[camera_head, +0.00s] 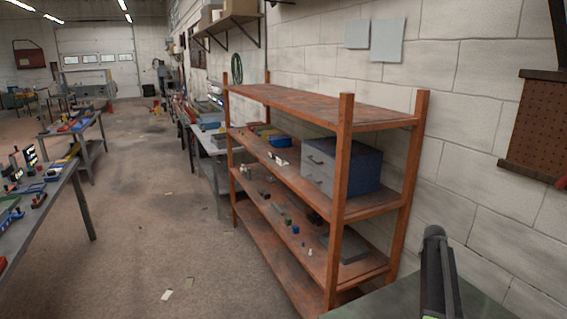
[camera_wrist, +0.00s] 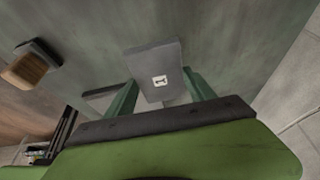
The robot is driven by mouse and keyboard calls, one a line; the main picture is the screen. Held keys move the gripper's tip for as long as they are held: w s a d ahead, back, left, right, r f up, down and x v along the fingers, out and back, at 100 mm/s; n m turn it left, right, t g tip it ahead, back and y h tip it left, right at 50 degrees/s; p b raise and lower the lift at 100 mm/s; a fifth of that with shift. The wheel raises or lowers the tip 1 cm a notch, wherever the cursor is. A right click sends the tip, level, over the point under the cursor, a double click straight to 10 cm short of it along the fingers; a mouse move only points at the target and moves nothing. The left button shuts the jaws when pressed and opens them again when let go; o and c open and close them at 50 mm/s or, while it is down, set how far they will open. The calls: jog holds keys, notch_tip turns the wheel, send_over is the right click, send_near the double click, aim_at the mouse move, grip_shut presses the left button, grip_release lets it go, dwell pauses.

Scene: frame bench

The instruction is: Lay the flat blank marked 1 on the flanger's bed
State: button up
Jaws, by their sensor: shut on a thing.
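The flat blank marked 1 (camera_wrist: 153,57) is a grey plate with a white label, seen in the wrist view. My gripper (camera_wrist: 161,78) is shut on it, with a green finger at each side of the plate. The plate is over a grey-green surface (camera_wrist: 230,45); I cannot tell whether it touches that surface. A second grey flat piece (camera_wrist: 100,98) shows partly behind the left finger. I cannot make out the flanger's bed in either view. My gripper's fingers do not show in the head view.
A block with a wooden part (camera_wrist: 30,65) is on the surface at upper left in the wrist view. In the head view, a rusty orange shelf (camera_head: 345,180) stands by the wall, with a green-grey bench top (camera_head: 390,300) at lower right. The floor (camera_head: 150,220) left of the shelf is mostly clear.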

notch_tip(320, 180, down, 5)
jog(key=b, duration=0.4)
jog(key=shift+f, duration=0.1)
notch_tip(320, 180, up, 8)
jog(key=p, duration=0.8)
jog(key=shift+f+b, duration=3.95)
jog(key=shift+f, duration=0.05)
notch_tip(320, 180, up, 8)
jog(key=p, duration=0.8)
notch_tip(320, 180, down, 8)
jog(key=b, duration=0.8)
jog(key=shift+r, duration=0.1)
